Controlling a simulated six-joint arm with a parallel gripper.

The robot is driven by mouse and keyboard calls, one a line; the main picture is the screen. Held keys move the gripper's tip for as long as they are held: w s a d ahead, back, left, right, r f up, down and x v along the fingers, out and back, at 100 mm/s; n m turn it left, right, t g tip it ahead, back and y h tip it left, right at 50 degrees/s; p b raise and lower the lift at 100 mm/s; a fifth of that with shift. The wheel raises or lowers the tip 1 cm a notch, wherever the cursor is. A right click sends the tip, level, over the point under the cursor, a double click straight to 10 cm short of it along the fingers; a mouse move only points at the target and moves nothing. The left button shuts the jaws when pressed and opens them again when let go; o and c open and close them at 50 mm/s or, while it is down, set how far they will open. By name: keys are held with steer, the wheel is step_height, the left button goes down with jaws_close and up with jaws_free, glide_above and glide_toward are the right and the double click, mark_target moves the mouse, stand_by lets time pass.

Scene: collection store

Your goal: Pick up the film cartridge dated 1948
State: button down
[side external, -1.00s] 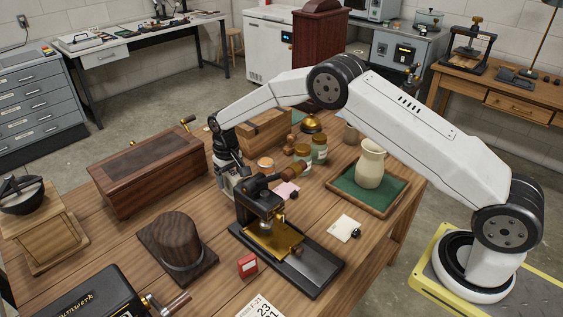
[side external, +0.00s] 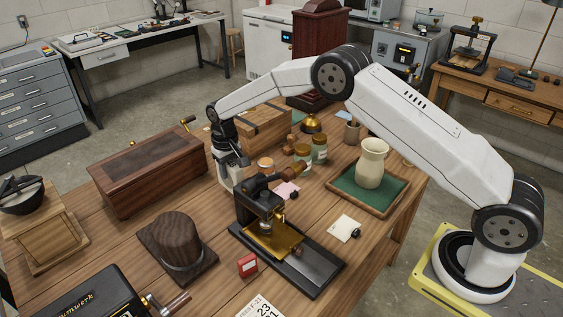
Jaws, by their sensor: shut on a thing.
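My gripper (side external: 232,167) points down above the table between the long wooden box and the black and brass press. It is shut on a pale, box-like thing (side external: 241,175), partly hidden by the press and by the fingers. I cannot read a date on it or tell for sure that it is a film cartridge. A small red box (side external: 248,265) with a pale label lies on the table in front of the press; its print is too small to read.
The press (side external: 290,262) stands close in front of my gripper. A long wooden box (side external: 150,168) is to the left, a wooden case (side external: 266,128) behind. Jars (side external: 319,149), a tray with a cream jug (side external: 371,163) and a dark hat form (side external: 178,250) crowd the table.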

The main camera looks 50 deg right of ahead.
steer(key=shift+r, duration=3.6)
